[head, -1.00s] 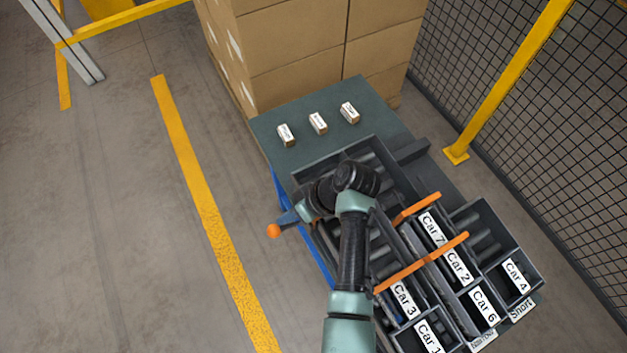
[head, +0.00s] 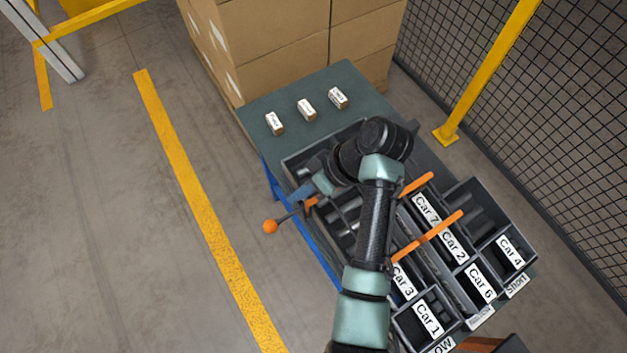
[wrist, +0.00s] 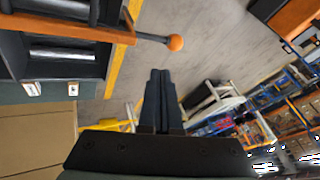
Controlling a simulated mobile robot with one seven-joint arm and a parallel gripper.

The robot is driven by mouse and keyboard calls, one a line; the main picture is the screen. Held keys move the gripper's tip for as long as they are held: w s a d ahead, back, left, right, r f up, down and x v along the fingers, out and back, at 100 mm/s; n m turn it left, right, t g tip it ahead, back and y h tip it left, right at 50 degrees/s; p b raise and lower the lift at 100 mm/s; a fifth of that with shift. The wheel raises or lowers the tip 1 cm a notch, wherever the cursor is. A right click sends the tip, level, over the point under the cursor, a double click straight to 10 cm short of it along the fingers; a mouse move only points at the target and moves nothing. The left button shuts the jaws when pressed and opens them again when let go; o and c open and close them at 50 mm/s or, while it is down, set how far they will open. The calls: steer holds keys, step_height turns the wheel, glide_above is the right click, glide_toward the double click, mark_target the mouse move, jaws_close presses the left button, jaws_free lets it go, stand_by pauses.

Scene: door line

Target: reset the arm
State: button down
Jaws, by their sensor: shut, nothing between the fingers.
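My gripper shows in the wrist view (wrist: 160,80) with its two dark fingers together and nothing between them. In the head view my arm reaches over the trolley (head: 290,108), and its bent wrist hides part of the grey bins. The gripper end there is mostly covered by the arm, near the trolley's left edge. An orange ball (head: 270,226) on a thin rod sticks out to the left of the trolley; the ball also shows in the wrist view (wrist: 175,43), apart from the fingers.
Several labelled bins, such as Car 4 (head: 509,250), fill the trolley's near right part. Three small boxes (head: 306,109) lie on its far end. Stacked cartons (head: 278,45) stand behind, and a mesh fence (head: 560,130) on the right. Floor on the left is clear.

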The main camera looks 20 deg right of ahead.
steer(key=shift+d+v, duration=0.2)
steer(key=shift+v, duration=2.15)
steer(key=shift+w+f, duration=0.1)
